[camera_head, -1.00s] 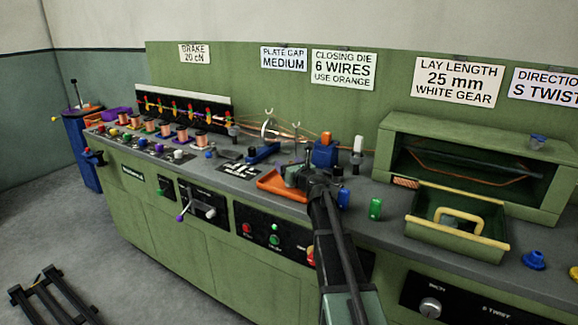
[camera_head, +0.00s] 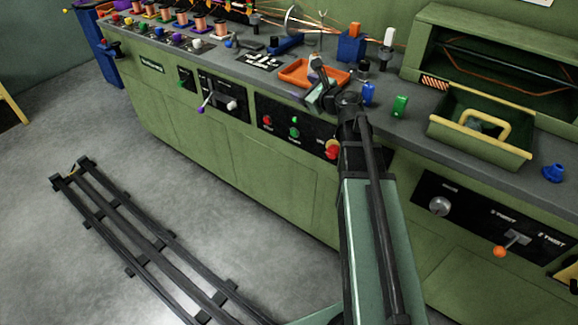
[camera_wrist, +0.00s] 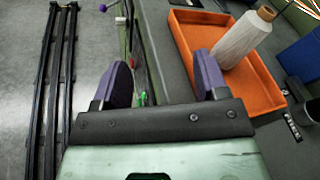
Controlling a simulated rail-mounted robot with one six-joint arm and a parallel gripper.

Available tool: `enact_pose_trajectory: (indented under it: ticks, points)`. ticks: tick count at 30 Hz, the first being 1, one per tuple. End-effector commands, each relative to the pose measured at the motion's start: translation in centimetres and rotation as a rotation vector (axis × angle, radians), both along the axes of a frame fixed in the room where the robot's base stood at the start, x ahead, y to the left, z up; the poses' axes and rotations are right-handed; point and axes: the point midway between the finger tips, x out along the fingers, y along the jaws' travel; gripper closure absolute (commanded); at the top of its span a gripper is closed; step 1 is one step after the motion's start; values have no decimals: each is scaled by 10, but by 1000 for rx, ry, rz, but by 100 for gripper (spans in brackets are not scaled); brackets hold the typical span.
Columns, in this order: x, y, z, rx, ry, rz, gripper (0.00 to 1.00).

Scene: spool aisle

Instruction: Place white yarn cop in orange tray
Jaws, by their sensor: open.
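The white yarn cop (camera_wrist: 243,38), with a tan tip, is within the orange tray (camera_wrist: 183,40) in the wrist view. It appears to stand on its base, though a finger partly hides its lower end. The tray also shows on the bench in the head view (camera_head: 296,74), with my gripper at its near side. My gripper (camera_wrist: 160,68) is open, its two purple fingers wide apart with nothing between them.
A blue block (camera_head: 351,47) and dark cups stand right of the tray. Blue (camera_head: 368,93) and green (camera_head: 400,105) pieces stand near the front edge. A green handled bin (camera_head: 480,133) is farther right. Spools line the back left. The floor in front holds a black rail frame (camera_head: 140,235).

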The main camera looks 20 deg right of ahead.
Motion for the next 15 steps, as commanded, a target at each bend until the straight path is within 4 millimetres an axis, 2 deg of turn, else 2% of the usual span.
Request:
enact_pose_trajectory:
  ticks: [1,2,3,4,6,9,10,12,15]
  points:
    - [-20,51,-20,-245,33,173,33]
    - [-35,81,-36,-436,51,313,33]
    - [-60,116,-60,-697,70,524,33]
    - [-83,138,-78,-890,79,697,33]
    - [-138,166,-114,-1272,89,1110,33]
    - [-198,170,-137,-1591,95,1601,33]
    - [-210,168,-140,-1642,98,1708,33]
    - [-227,163,-142,-1706,105,1875,33]
    - [-232,160,-142,-1729,110,1947,33]
